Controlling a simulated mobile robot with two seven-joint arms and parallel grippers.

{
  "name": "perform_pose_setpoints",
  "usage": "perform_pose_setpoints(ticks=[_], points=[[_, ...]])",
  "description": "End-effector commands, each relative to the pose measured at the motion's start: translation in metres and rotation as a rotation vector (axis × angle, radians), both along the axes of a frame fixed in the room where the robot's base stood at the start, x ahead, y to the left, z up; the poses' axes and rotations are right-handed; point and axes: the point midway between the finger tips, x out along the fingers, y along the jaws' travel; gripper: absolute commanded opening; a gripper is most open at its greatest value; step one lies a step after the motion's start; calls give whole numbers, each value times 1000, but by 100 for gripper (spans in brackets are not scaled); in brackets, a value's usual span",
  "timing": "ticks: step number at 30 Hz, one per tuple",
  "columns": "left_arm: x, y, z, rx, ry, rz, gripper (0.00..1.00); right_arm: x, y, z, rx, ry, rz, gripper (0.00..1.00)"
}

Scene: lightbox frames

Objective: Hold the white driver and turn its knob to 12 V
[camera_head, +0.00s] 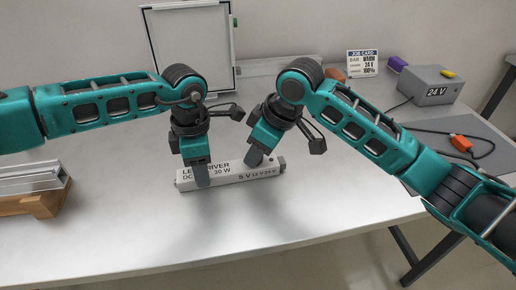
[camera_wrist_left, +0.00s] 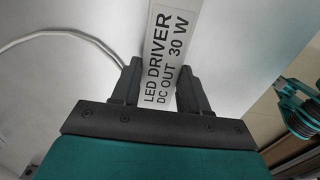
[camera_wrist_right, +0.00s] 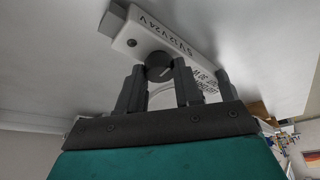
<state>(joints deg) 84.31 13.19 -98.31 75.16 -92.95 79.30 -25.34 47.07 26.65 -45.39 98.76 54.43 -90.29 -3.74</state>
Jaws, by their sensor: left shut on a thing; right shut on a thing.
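The white driver (camera_head: 228,178) lies on the table, printed "LED DRIVER DC OUT 30 W" and "5 V 12 V 24 V"; the latter marks are at its right end. It also shows in the left wrist view (camera_wrist_left: 165,48) and right wrist view (camera_wrist_right: 185,42). My left gripper (camera_head: 201,174) is shut across the driver's left part, a finger on each side. My right gripper (camera_head: 256,158) is shut on the dark round knob (camera_wrist_right: 159,67) beside the voltage marks.
A job card (camera_head: 363,64) reading "24 V" stands at the back. A grey box (camera_head: 428,85) marked "24 V" is back right, near an orange connector (camera_head: 461,143) on a cable. A metal profile on wooden blocks (camera_head: 38,203) is at left. The front table is clear.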

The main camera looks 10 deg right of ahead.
Motion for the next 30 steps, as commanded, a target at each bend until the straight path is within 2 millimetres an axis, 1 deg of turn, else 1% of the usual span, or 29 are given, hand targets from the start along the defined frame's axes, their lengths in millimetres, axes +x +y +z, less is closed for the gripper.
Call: perform_pose_setpoints(ticks=[3, 9, 23, 24, 30], points=[[0, 1, 0, 1, 1, 1, 5, 0, 0, 0, 0, 0, -51, 4], [0, 1, 0, 1, 1, 1, 5, 0, 0, 0, 1, 0, -97, 4], [0, 1, 0, 2, 1, 1, 5, 0, 0, 0, 1, 0, -108, 4], [0, 1, 0, 2, 0, 1, 5, 0, 1, 0, 1, 0, -108, 38], [0, 1, 0, 2, 0, 1, 5, 0, 0, 0, 1, -1, -107, 57]])
